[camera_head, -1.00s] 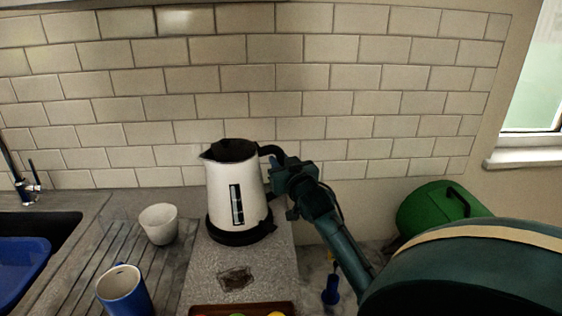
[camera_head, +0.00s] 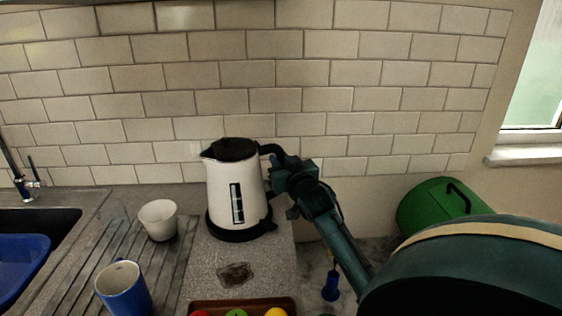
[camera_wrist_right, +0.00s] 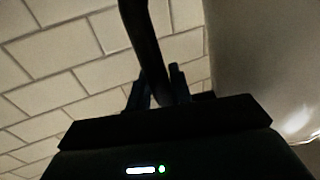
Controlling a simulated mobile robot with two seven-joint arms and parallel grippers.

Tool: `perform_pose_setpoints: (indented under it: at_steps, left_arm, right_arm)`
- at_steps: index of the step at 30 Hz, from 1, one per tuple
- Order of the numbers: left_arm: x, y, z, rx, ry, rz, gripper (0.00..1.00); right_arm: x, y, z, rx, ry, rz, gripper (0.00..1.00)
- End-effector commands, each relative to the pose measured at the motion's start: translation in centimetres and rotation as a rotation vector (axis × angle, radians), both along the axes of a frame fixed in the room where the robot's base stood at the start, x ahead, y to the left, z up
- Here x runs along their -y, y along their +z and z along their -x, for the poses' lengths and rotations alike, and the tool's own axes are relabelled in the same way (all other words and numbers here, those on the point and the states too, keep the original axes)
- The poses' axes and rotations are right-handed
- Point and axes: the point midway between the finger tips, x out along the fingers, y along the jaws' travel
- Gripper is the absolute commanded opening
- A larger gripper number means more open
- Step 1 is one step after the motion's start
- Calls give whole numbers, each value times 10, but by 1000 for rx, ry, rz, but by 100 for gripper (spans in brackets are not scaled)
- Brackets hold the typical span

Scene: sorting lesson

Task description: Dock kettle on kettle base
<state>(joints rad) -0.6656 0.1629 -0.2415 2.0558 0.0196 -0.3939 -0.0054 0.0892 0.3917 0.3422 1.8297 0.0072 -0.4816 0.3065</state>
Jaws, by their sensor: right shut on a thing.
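The white kettle (camera_head: 222,188) with a black lid and black handle stands upright at the back of the grey counter, near the tiled wall. Its bottom is at the black kettle base (camera_head: 240,233); I see no clear gap between them. My right gripper (camera_head: 276,168) is at the right of the kettle, shut on its black handle. In the right wrist view the dark handle (camera_wrist_right: 145,45) runs down between the fingers of my right gripper (camera_wrist_right: 158,88). My left gripper is not in view.
A white cup (camera_head: 158,222) and a blue mug (camera_head: 124,290) stand left on the ribbed drainboard. A wooden tray (camera_head: 207,305) with fruit is at the front. A dark patch (camera_head: 236,274) lies before the kettle. A green container (camera_head: 432,205) is at right.

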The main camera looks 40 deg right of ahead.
Motion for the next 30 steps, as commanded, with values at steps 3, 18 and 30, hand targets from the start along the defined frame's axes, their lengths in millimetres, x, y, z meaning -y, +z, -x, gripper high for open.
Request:
perform_pose_setpoints:
  at_steps: [3,18,30]
  left_arm:
    - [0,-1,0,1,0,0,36]
    - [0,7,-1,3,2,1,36]
    - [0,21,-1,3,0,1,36]
  right_arm:
    - [0,1,0,11,2,0,0]
    - [-4,-5,9,-11,1,1,30]
    - [-17,-3,39,-6,1,0,30]
